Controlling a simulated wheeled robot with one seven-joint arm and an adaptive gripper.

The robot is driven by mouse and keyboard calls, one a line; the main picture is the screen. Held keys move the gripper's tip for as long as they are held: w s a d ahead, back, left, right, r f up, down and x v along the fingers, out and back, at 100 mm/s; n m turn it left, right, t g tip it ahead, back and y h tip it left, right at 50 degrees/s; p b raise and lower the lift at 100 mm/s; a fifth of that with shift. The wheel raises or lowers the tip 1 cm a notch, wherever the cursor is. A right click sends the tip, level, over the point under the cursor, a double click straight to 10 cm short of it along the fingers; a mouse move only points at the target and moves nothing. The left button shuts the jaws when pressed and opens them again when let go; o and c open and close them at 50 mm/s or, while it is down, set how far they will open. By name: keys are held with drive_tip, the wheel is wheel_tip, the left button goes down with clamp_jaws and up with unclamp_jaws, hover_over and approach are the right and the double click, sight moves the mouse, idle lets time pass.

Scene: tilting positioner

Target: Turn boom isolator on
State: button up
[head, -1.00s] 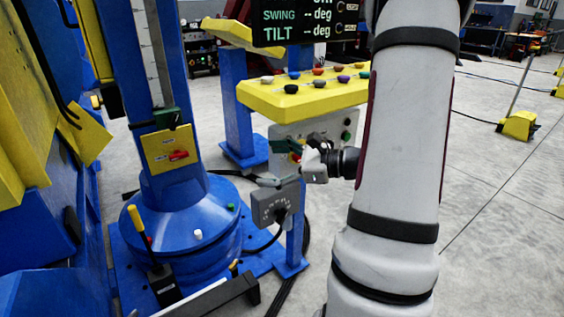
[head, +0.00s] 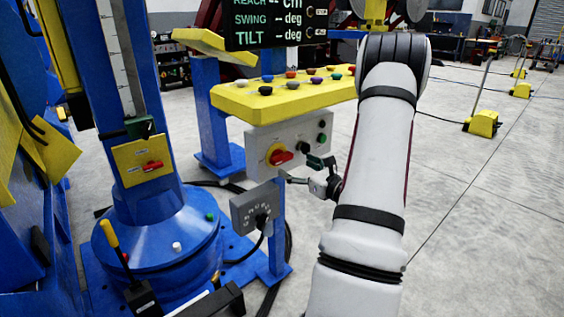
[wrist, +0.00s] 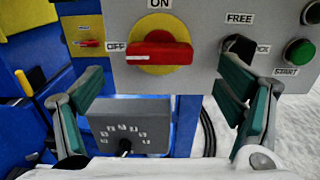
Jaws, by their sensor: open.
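A red rotary handle on a yellow disc (head: 280,155) sits on the grey pedestal panel. In the wrist view the red handle (wrist: 158,53) lies level, toward the OFF label, with ON above. A second red handle (head: 153,165) is on a yellow plate on the blue column; it also shows small in the wrist view (wrist: 90,43). I cannot read which one is named boom isolator. My gripper (head: 304,171) is open and empty, just right of and below the panel handle. In the wrist view its green-padded fingers (wrist: 162,85) stand apart below the handle.
A grey box with a dial (head: 254,208) is below the panel. A black FREE selector (wrist: 238,48) and green START button (wrist: 299,52) are to the handle's right. A yellow console with several knobs (head: 232,98) overhangs the panel. Open floor lies right.

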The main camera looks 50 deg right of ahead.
sight(285, 160)
drive_tip(key=b+x, duration=0.1)
drive_tip(key=x, duration=0.6)
drive_tip(key=shift+a, duration=0.1)
drive_tip(key=c, duration=1.1)
